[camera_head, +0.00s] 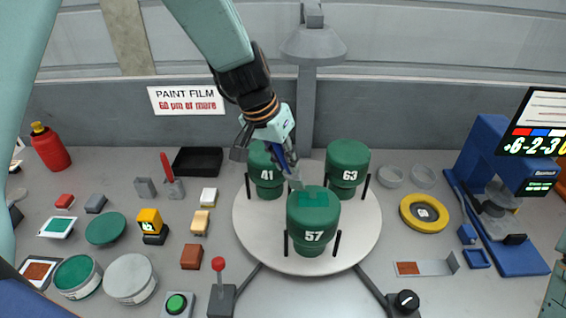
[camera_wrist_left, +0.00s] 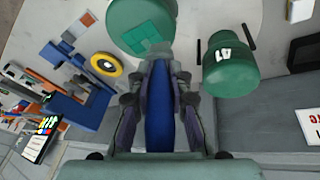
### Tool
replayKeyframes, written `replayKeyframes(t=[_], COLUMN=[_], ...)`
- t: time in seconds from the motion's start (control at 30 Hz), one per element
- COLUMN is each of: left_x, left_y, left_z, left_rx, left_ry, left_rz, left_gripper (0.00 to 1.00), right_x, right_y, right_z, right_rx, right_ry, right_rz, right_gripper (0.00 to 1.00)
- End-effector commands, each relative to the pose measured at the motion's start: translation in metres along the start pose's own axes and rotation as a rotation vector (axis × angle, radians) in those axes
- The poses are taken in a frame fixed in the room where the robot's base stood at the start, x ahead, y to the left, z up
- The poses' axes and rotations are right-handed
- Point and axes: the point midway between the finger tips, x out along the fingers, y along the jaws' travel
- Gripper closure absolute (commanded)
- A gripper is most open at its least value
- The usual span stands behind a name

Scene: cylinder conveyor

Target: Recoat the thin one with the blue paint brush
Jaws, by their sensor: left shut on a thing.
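My left gripper (camera_head: 278,140) is shut on a blue paint brush (camera_head: 289,160), which points down. In the left wrist view the brush (camera_wrist_left: 159,105) stands between the fingers. Its grey bristle end is at the rear edge of the top of green cylinder 57 (camera_head: 313,222); I cannot tell whether it touches. A brighter green square patch (camera_head: 313,196) lies on that top and also shows in the wrist view (camera_wrist_left: 140,38). Green cylinders 41 (camera_head: 266,172) and 63 (camera_head: 347,165) stand behind on the same round plate (camera_head: 262,240). My right gripper is out of view.
A grey post (camera_head: 307,110) rises behind the plate. A blue gauge stand (camera_head: 480,160) and a yellow ring (camera_head: 424,213) are on the right. Paint tins (camera_head: 130,278), small blocks, a black tray (camera_head: 197,161) and a red bottle (camera_head: 50,147) crowd the left.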

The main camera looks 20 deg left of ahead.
Motion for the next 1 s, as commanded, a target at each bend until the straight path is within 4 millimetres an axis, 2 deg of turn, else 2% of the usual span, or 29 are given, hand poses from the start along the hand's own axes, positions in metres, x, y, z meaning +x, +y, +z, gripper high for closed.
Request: replayKeyframes(t=[0.13, 0.6, 1.0], left_x=[-0.012, -0.049, -0.054], left_y=[0.001, 0.011, 0.013], left_z=[-0.004, -0.014, -0.014], left_rx=[0.0, 0.001, 0.002], left_ry=[-0.001, 0.002, -0.001], left_rz=[0.0, 0.0, 0.001], left_gripper=[1.0, 1.0, 1.0], right_x=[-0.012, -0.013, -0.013], right_y=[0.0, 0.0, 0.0], right_z=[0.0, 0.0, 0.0], right_rx=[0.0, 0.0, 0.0], right_ry=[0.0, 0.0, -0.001], right_rz=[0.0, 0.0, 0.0], right_gripper=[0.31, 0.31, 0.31])
